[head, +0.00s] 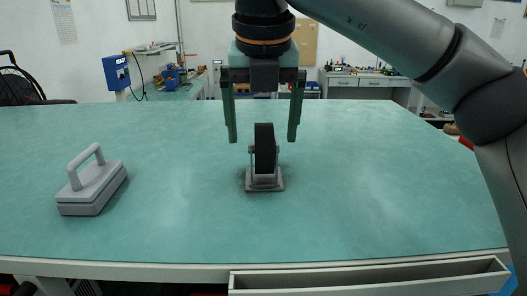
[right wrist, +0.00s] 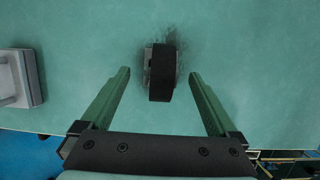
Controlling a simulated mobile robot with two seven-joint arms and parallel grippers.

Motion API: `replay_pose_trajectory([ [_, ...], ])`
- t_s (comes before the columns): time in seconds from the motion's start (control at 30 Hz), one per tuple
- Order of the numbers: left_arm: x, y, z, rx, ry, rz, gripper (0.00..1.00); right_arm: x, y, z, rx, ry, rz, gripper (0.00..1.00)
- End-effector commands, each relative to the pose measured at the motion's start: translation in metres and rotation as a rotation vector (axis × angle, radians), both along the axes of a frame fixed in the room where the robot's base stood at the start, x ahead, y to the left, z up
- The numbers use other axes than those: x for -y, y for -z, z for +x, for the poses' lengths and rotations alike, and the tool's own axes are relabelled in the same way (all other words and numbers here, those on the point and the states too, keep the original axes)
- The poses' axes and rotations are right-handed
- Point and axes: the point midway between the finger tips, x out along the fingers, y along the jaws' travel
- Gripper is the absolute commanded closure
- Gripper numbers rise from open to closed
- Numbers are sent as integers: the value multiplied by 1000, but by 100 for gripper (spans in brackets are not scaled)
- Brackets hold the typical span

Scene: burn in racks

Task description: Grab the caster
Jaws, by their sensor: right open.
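The caster (head: 265,150) stands upright on the green table, a black wheel in a grey bracket with a flat base plate. In the right wrist view the caster (right wrist: 162,75) lies ahead of and between the fingertips. My right gripper (head: 263,138) points down above it, its two green fingers open to either side with no visible contact. The right gripper also shows in the right wrist view (right wrist: 157,74), empty. My left gripper is in neither view.
A grey block with a handle (head: 92,185) sits on the table (head: 170,140) to the left of the caster. An open drawer-like tray (head: 370,278) juts out at the table's front edge. The table around the caster is clear.

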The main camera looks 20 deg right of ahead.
Motion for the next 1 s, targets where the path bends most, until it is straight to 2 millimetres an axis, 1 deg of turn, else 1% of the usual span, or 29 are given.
replay_pose_trajectory([
  [0.13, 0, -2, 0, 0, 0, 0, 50, 2, 10, 3, -1, 0, -1, 5],
  [0.3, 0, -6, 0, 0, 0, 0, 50, 6, 35, 9, -2, 0, 0, 5],
  [0.4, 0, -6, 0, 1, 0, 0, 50, 7, 47, 13, 0, 0, 0, 5],
  [0.5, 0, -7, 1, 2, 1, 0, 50, 7, 52, 14, 1, 1, 1, 5],
  [0.7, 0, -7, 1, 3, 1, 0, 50, 7, 53, 15, 3, 0, 2, 5],
  [0.77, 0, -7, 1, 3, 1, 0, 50, 7, 53, 15, 3, 0, 2, 11],
  [1.0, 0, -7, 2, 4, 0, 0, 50, 7, 52, 15, 2, 0, 2, 38],
])
